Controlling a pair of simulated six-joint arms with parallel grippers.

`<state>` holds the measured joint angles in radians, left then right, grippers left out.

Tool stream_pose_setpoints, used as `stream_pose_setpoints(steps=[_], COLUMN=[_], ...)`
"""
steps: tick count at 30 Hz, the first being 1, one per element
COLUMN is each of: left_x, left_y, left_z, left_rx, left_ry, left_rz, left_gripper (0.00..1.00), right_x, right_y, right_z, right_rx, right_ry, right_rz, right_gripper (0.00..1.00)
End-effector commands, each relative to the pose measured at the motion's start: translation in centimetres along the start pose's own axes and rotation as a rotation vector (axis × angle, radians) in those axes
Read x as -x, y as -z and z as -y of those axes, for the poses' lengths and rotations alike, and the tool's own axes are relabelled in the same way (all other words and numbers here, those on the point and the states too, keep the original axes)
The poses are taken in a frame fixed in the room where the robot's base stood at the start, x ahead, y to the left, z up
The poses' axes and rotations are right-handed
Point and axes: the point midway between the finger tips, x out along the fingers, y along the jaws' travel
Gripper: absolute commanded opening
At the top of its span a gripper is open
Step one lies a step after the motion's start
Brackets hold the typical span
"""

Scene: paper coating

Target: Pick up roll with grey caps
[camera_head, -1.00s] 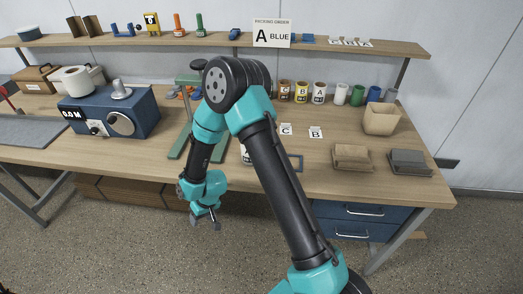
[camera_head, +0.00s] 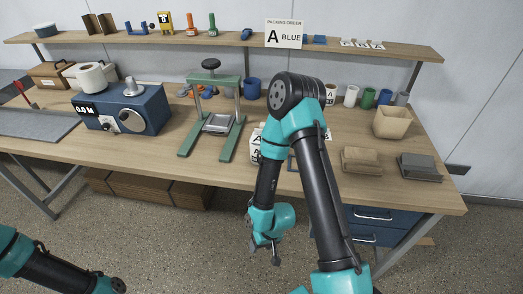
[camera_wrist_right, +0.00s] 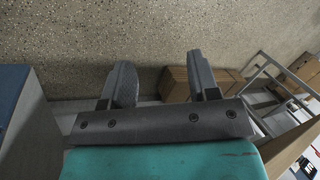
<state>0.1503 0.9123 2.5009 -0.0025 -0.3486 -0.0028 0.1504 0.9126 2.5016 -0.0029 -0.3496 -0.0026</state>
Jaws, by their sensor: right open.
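My right gripper (camera_head: 265,250) hangs low in front of the bench, below the table top. I cannot pick out a roll with grey caps for certain. My right arm hides part of that row. Part of my left arm shows at the lower left, but its gripper does not.
A green press frame (camera_head: 233,128) stands mid-bench. A white container labelled A (camera_head: 256,140) is partly behind my right arm. A tan bin (camera_head: 392,122) and brown (camera_head: 361,160) and grey (camera_head: 420,167) blocks sit at the right. The front bench edge is near the right arm.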

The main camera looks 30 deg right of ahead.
Motion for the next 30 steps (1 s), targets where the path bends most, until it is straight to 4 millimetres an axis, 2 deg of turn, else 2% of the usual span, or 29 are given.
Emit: stream_pose_setpoints(steps=[8,21,30], left_x=[0.00,0.00,0.00], left_y=[0.00,0.00,0.00], left_z=[-0.01,-0.01,-0.01], left_rx=[0.000,0.000,0.000], left_ry=[0.000,0.000,0.000], left_rz=[0.000,0.000,0.000], left_gripper=[0.43,0.43,0.43], right_x=[0.00,0.00,0.24], right_y=[0.02,0.03,0.40], right_z=[0.01,0.01,0.20], right_rx=[0.000,0.000,0.013], right_ry=[0.000,0.000,0.003], right_rz=[0.000,0.000,-0.004], right_gripper=[0.57,0.99,1.00])
